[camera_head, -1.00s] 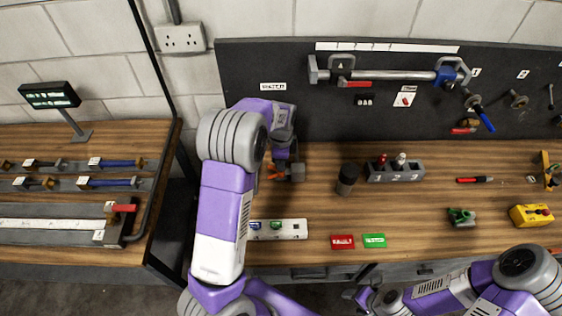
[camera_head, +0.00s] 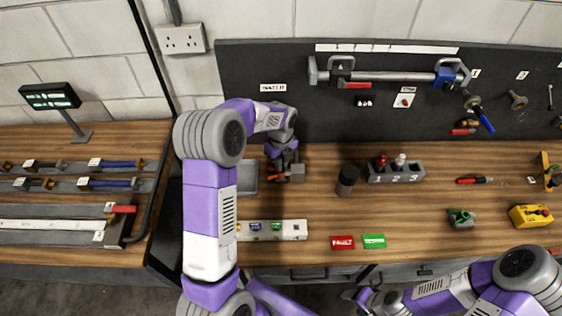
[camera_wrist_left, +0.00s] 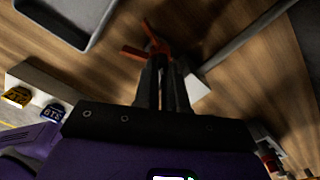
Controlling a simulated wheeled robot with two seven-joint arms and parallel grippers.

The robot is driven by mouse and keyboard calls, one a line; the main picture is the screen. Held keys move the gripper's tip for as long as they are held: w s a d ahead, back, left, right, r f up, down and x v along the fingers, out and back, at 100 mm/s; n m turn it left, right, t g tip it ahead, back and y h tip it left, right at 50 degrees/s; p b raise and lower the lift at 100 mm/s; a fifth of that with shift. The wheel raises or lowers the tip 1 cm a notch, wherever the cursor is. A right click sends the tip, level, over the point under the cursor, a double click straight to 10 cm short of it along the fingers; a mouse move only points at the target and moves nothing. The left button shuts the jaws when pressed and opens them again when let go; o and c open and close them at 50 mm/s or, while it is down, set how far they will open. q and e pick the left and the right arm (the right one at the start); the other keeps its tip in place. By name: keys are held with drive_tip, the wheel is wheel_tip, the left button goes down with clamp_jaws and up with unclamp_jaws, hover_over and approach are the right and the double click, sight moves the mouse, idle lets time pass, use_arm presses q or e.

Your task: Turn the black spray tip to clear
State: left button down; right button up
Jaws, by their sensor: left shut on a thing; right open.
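My left gripper (camera_head: 283,164) points down at an orange spray guard (camera_head: 272,178) on a grey block (camera_head: 297,173) near the back of the bench. In the left wrist view its fingers (camera_wrist_left: 164,65) are close together at the orange guard (camera_wrist_left: 147,46). They are shut on a small dark part, apparently the black spray tip; the fingers hide most of it, so I cannot read which way it points. My right gripper (camera_head: 371,299) is open and empty, low at the bench's front edge.
A grey tray (camera_head: 247,190) lies left of the guard. A white holder (camera_head: 294,230) with several coloured tips is in front. A dark cylinder (camera_head: 347,180) and a grey numbered rack (camera_head: 410,176) stand to the right. Red (camera_head: 342,243) and green (camera_head: 374,241) cards lie near the front.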

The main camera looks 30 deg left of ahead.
use_arm(q)
drive_tip(key=m+p, duration=0.1)
drive_tip(key=m, duration=0.1)
drive_tip(key=shift+s+r+m, duration=0.1)
drive_tip(key=shift+s+m, duration=0.05)
drive_tip(key=shift+m, duration=0.25)
drive_tip(key=shift+s+r+m, duration=0.1)
drive_tip(key=shift+s+m, duration=0.05)
drive_tip(key=shift+m, duration=0.45)
drive_tip(key=shift+w+m+p, duration=0.3)
drive_tip(key=shift+m+p, duration=0.2)
drive_tip(key=shift+m, duration=0.3)
drive_tip(key=shift+f+m, duration=0.2)
drive_tip(key=shift+m, duration=0.3)
